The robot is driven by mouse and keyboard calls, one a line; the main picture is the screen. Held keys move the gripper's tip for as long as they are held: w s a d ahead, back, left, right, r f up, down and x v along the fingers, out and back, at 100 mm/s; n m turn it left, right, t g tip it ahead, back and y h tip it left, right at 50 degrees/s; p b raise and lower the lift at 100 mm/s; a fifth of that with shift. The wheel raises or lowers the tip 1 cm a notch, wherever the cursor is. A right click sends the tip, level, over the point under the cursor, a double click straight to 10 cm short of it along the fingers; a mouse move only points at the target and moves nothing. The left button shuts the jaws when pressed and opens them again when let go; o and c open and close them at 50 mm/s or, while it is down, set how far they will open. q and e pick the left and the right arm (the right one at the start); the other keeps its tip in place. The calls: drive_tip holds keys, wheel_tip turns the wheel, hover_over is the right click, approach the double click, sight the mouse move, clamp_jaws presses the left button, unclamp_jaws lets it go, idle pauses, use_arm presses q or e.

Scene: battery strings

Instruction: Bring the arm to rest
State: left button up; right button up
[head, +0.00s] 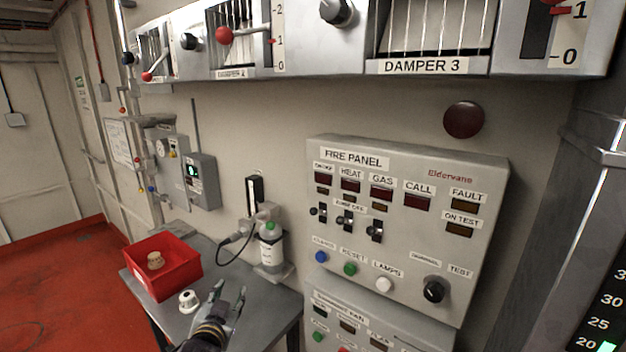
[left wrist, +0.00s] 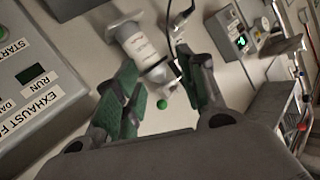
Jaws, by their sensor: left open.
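My left gripper (head: 228,298) is open and empty in the head view, at the front of the grey table. Its two fingers point up and away from me. The same bottle (head: 271,252) stands at the back of the table in the head view, apart from the gripper. My right gripper is not in view.
A red bin (head: 180,273) with a tan item in it and a white roll-like item (head: 188,300) are on the table (head: 215,262), left of the gripper. The fire panel (head: 405,230) stands to the right. Damper boxes (head: 425,67) overhang above. Red floor lies open at left.

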use_arm(q)
drive_tip(key=s+a+f+n+g+h, duration=0.1)
drive_tip(key=s+f+g, duration=0.5)
drive_tip(key=s+f, duration=0.55)
drive_tip(key=s+f+g, duration=0.6)
drive_tip(key=s+f, duration=0.2)
drive_tip(key=s, duration=0.6)
wheel_tip(320, 180, down, 35)
drive_tip(key=s+b, duration=0.2)
drive_tip(key=s+a+f+g, duration=0.1)
drive_tip(key=s+a+f, duration=0.1)
drive_tip(key=s+f, duration=0.8)
drive_tip(key=s+a+f+g+b, duration=0.1)
drive_tip(key=s+a+f, duration=0.1)
drive_tip(key=s+f, duration=0.9)
drive_tip(key=shift+s+a+b, duration=0.15)
drive_tip(key=shift+s+b, duration=0.15)
drive_tip(key=shift+s, duration=0.4)
idle(0.7)
